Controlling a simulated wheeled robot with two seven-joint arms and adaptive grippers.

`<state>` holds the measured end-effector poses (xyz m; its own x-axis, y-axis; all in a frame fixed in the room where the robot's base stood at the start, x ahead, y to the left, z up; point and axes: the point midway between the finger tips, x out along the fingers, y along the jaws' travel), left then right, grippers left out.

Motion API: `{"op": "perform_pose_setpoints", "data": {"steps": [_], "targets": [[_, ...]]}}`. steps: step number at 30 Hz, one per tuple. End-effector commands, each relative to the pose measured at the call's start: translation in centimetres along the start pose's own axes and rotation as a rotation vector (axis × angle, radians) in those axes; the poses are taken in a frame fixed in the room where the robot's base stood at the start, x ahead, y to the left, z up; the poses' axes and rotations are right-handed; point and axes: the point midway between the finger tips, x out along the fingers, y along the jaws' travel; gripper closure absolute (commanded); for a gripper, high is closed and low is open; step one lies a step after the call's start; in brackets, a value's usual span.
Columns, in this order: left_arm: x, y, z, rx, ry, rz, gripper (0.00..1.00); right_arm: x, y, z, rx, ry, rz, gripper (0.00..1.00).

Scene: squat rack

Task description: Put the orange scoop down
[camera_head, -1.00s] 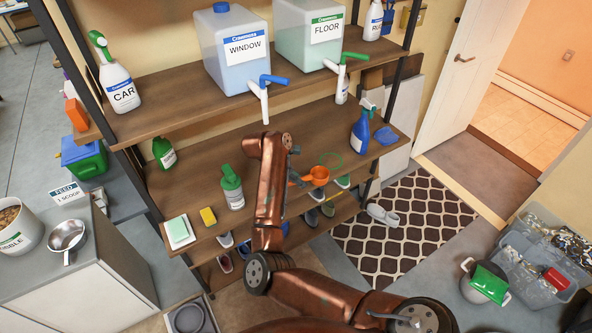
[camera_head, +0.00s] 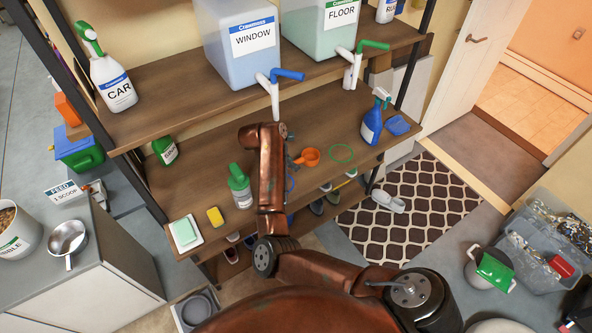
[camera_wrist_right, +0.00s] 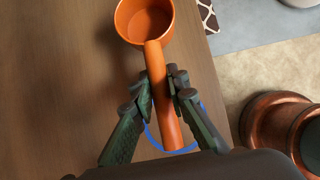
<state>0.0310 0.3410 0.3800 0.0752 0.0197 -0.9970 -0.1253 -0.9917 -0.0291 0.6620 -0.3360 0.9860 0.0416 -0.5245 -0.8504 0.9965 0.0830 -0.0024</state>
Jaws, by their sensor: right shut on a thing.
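The orange scoop (camera_head: 312,156) is over the middle shelf board (camera_head: 215,160), its cup to the right of my arm. My right gripper (camera_head: 291,161) is mostly hidden behind my own arm in the head view. In the right wrist view my right gripper (camera_wrist_right: 162,85) is shut on the handle of the scoop (camera_wrist_right: 146,22), with the open cup facing up beyond the fingertips. I cannot tell whether the scoop touches the board. A blue ring outline (camera_wrist_right: 150,135) lies under the handle. A green ring outline (camera_head: 342,153) lies to the right of the cup. My left gripper is not in view.
A blue spray bottle (camera_head: 373,120) stands to the right. The white spigot (camera_head: 272,100) of the window jug hangs above. Bare board lies left and behind.

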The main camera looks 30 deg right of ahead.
Motion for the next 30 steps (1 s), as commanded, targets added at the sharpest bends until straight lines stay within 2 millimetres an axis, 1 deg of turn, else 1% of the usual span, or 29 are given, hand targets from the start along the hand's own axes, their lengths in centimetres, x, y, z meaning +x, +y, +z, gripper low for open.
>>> {"op": "perform_pose_setpoints", "data": {"steps": [1,5,13,18,24,25,30], "targets": [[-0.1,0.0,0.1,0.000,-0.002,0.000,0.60,0.5,0.0,-0.2,-0.002,-0.002,-0.001,1.00],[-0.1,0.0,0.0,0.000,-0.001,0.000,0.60,1.2,0.0,-0.6,0.001,-0.003,0.000,1.00],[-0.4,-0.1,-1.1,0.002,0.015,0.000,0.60,4.1,-0.1,-2.2,0.003,-0.002,-0.002,1.00],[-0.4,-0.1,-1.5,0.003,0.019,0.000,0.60,4.2,-0.1,-2.3,0.005,-0.001,-0.001,1.00],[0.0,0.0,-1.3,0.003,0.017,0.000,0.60,4.6,-0.1,-2.5,0.005,-0.001,-0.001,1.00],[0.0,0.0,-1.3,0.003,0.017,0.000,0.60,4.6,-0.1,-2.5,0.005,-0.001,-0.001,0.85],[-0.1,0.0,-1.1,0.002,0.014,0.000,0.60,4.5,-0.1,-2.4,0.005,-0.001,-0.001,0.73]]}}
